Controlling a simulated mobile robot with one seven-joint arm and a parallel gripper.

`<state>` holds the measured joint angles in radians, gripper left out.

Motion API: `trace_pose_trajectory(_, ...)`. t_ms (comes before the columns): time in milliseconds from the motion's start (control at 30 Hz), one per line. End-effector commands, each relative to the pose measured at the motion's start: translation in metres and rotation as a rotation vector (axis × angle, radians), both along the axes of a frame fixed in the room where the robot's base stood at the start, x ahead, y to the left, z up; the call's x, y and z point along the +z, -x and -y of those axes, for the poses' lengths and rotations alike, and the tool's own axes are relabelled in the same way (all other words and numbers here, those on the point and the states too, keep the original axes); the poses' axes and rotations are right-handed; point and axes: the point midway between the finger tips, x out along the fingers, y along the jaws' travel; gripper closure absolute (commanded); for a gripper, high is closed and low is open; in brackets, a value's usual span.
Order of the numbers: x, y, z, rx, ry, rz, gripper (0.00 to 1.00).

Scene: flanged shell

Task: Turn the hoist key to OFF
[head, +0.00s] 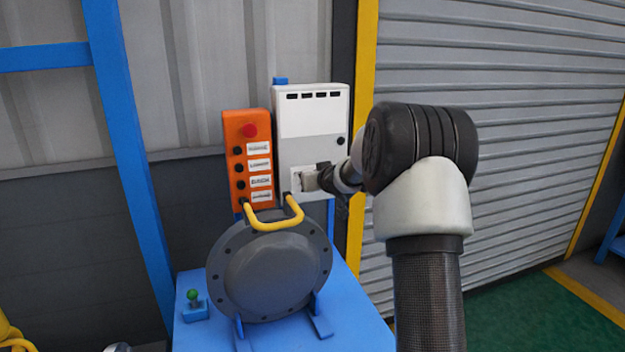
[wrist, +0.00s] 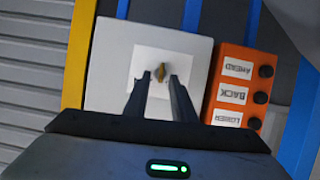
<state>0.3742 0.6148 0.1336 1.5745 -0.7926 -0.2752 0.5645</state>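The hoist key (wrist: 161,72) is a small brass key on a white square plate (wrist: 148,62) on the grey control box (wrist: 105,70). In the wrist view the key stands roughly upright in the picture. My gripper (wrist: 161,78) is open, with one dark finger on each side of the key and a visible gap to both. I cannot tell how far the fingertips are from the plate. In the head view my gripper (head: 318,178) is at the lower front of the grey box (head: 311,115) and hides the key. No OFF mark is legible.
An orange button box (head: 236,160) with a red button stands left of the grey box. A dark flanged cover (head: 270,278) with a yellow handle (head: 265,223) stands below on a blue stand (head: 355,315).

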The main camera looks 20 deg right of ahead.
Motion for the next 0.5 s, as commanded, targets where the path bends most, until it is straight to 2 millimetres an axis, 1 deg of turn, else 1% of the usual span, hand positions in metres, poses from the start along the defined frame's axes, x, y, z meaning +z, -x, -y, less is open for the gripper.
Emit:
trace_pose_trajectory(100,-0.0022,-0.0039,-0.0003,0.0,0.0,-0.001,0.77)
trace_pose_trajectory(333,-0.002,-0.004,-0.0002,0.0,0.0,0.0,0.77)
trace_pose_trajectory(467,-0.0018,-0.0039,-0.0002,0.0,0.0,0.0,0.98)
trace_pose_trajectory(500,-0.0018,-0.0039,-0.0002,0.0,0.0,0.0,1.0)
